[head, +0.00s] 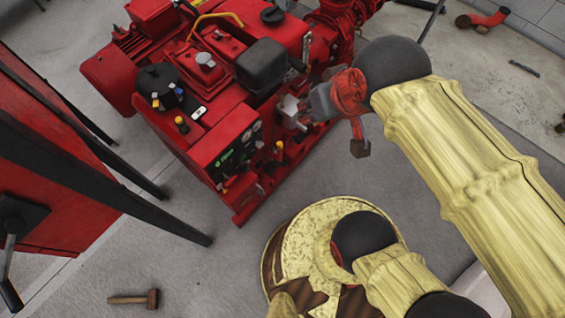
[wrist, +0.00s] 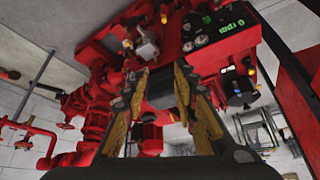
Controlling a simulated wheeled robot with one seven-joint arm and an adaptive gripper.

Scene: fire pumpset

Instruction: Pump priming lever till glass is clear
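The red pumpset (head: 222,100) stands at upper middle in the head view, with a control panel (head: 228,155) showing a green display. The panel also shows at the top of the wrist view (wrist: 215,35). A small pale grey fitting (wrist: 147,46) sits on the pumpset just beyond my fingertips, with a yellow-tipped knob (wrist: 127,44) beside it. I cannot tell which part is the priming lever, nor make out the glass. My gripper (wrist: 162,72) is open, its yellow-and-black fingers apart. In the head view my gripper (head: 305,108) is at the pumpset's right side; contact is unclear.
A red cabinet or frame with dark legs (head: 100,180) stands at the left. A hammer (head: 135,299) lies on the floor at lower left. Red pipework (wrist: 90,115) is at the left in the wrist view. Grey floor between the frame and pumpset is clear.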

